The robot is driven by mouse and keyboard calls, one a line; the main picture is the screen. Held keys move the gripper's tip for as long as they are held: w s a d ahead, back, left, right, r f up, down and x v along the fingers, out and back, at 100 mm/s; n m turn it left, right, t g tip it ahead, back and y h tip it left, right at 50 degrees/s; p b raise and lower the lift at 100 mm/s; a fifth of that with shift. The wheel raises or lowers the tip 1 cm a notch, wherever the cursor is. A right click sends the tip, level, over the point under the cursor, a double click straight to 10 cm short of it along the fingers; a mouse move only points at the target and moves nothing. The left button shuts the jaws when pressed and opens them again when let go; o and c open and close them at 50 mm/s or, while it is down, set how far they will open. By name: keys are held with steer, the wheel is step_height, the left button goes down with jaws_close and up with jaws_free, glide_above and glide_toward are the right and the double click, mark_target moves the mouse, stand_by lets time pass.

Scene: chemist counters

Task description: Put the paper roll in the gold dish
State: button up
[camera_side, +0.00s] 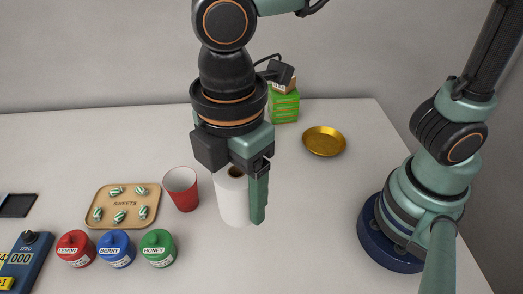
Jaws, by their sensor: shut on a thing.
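The white paper roll (233,203) stands upright near the middle of the counter, with its dark core hole partly showing at the top. My gripper (247,203) is over it, pointing down, shut on the roll. One green finger lies along the roll's right side; the other finger is hidden. I cannot tell whether the roll's base touches the counter. The gold dish (324,141), shallow, round and empty, lies behind and to the right of the roll, apart from it.
A red cup (181,189) stands close left of the roll. A sweets tray (151,205), red, blue (116,251) and green jars, and a blue scale (25,262) are farther left. The counter between roll and dish looks clear.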

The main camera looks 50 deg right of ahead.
steer(key=w+d+m, duration=0.5)
steer(key=w+d, duration=0.3)
steer(key=d, duration=0.2)
steer(key=m, duration=1.3)
glide_above(323, 144)
step_height(323, 144, down, 19)
steer(key=shift+f, duration=0.2)
steer(key=shift+f, duration=0.1)
steer(key=o, duration=1.4)
steer(key=shift+o, duration=0.2)
